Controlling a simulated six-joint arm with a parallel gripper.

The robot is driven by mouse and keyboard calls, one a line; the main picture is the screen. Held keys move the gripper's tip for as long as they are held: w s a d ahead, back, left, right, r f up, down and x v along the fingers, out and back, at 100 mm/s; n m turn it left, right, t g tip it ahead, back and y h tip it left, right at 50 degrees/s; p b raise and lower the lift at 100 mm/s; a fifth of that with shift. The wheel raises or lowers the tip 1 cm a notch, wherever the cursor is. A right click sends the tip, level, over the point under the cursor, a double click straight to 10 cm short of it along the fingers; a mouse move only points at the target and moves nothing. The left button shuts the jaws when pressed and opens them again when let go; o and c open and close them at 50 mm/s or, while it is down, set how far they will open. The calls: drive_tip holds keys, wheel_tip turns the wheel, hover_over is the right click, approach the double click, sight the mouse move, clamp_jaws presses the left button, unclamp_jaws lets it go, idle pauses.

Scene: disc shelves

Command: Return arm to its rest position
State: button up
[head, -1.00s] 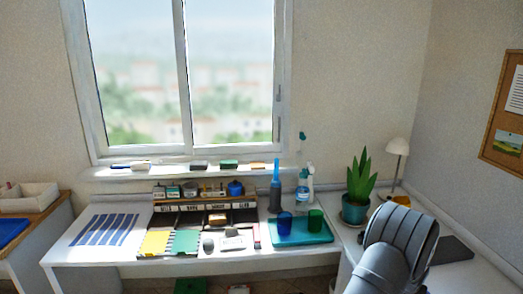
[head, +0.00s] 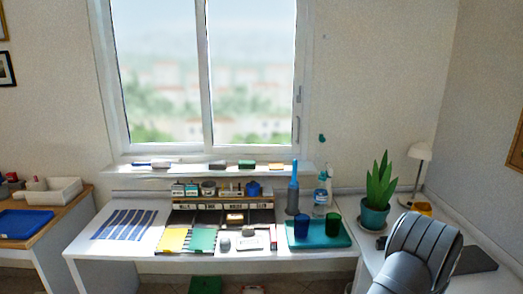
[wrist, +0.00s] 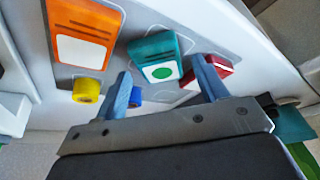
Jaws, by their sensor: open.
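My gripper (wrist: 161,67) shows in the wrist view with its two blue-grey fingers apart and no object held between them. Beyond the fingertips are an orange box (wrist: 84,32) with a white label, a teal box (wrist: 158,58) with a green dot, and a red and white box (wrist: 210,72) partly behind the right finger. A yellow round piece (wrist: 87,90) and a blue one (wrist: 136,97) are near the left finger. In the head view, only a grey rounded part of my arm shows at the lower right; the gripper is not seen there.
A white desk (head: 100,258) stands under the window, holding a small shelf rack (head: 222,196), a teal tray (head: 330,240) with cups, and notebooks. A potted plant (head: 379,190) and a lamp (head: 418,152) stand right. A wooden-topped table (head: 60,215) stands left.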

drive_tip(key=v, duration=1.1)
drive_tip(key=x, duration=1.1)
drive_tip(key=shift+a+f, duration=0.1)
drive_tip(key=shift+f, duration=0.1)
drive_tip(key=shift+r, duration=0.25)
wheel_tip(320, 180, up, 3)
drive_tip(key=shift+r, duration=0.2)
drive_tip(key=s+d+r+m+g, duration=0.1)
drive_tip(key=s+r+m, duration=0.2)
drive_tip(key=s, duration=0.7)
drive_tip(key=s+r+m+g+h, duration=0.1)
drive_tip(key=s+r+m, duration=0.15)
drive_tip(key=s, duration=0.75)
drive_tip(key=s+d+r+m+g, duration=0.1)
drive_tip(key=s+r+m, duration=0.25)
drive_tip(key=s, duration=0.65)
drive_tip(key=w+f, duration=0.3)
drive_tip(key=w, duration=0.2)
drive_tip(key=shift+d+f, duration=0.2)
drive_tip(key=shift+f, duration=0.15)
